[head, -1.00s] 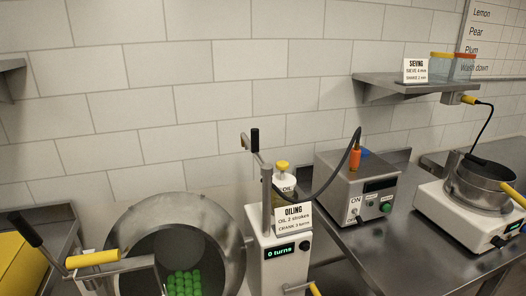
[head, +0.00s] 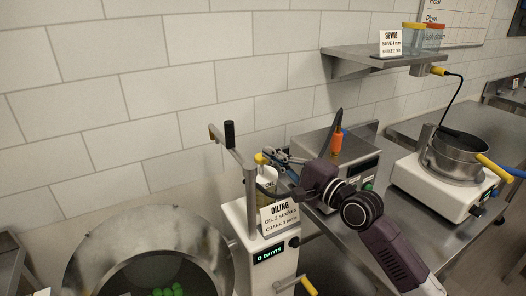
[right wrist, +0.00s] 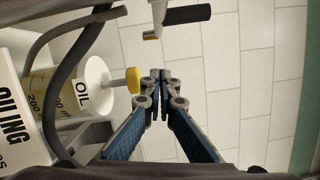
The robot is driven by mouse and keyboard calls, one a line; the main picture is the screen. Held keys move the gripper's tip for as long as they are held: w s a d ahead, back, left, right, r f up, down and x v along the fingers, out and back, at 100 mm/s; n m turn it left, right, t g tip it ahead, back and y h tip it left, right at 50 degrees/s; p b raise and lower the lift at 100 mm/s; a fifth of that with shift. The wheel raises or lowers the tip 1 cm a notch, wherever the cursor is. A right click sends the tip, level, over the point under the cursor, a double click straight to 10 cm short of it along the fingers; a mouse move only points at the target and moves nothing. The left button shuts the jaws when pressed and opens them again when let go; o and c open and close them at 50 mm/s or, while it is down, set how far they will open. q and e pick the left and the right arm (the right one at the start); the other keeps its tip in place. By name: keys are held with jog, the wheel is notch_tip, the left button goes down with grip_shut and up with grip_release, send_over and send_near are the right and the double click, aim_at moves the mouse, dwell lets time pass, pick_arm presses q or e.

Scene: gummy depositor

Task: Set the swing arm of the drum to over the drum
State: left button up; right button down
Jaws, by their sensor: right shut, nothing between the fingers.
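The drum (head: 84,247) is a wide round steel bowl at the lower left of the head view, cut off by the bottom edge. Green gummies (head: 168,291) show inside it. The swing arm (head: 216,135) sits atop an upright post, with a black handle (head: 229,134). It points back toward the wall, and its tip does not appear over the drum. In the right wrist view the handle (right wrist: 187,14) and brass-coloured tip (right wrist: 152,36) are beyond the fingers, apart from them. My right gripper (right wrist: 160,76) is shut and empty, beside the oil bottle (right wrist: 95,85). My left gripper is out of view.
The oiling unit (head: 262,228) carries the post, sign and a yellow crank (head: 308,286). A hose (right wrist: 62,90) runs close to my right gripper. A steel control box (head: 312,148) stands behind my right arm. A sieve machine (head: 432,185) is at the right, below a wall shelf (head: 375,62).

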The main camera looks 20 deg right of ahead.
aim_at(261, 158)
jog(key=p+x, duration=0.1)
jog(key=x, duration=0.3)
jog(key=shift+w+a+r, duration=0.1)
jog(key=shift+w+a, duration=0.05)
jog(key=shift+x, duration=1.15)
jog(key=shift+p+x, duration=0.3)
jog(key=shift+x, duration=0.5)
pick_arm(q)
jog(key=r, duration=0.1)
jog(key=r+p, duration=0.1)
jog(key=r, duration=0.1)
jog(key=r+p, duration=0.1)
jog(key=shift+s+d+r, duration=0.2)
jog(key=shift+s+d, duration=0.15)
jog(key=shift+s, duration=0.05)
pick_arm(e)
jog(key=a, duration=0.1)
jog(key=s+a, duration=0.1)
jog(key=a, duration=0.1)
jog(key=shift+a+r, duration=0.1)
jog(key=shift+a, duration=0.25)
jog(key=shift+a, duration=0.1)
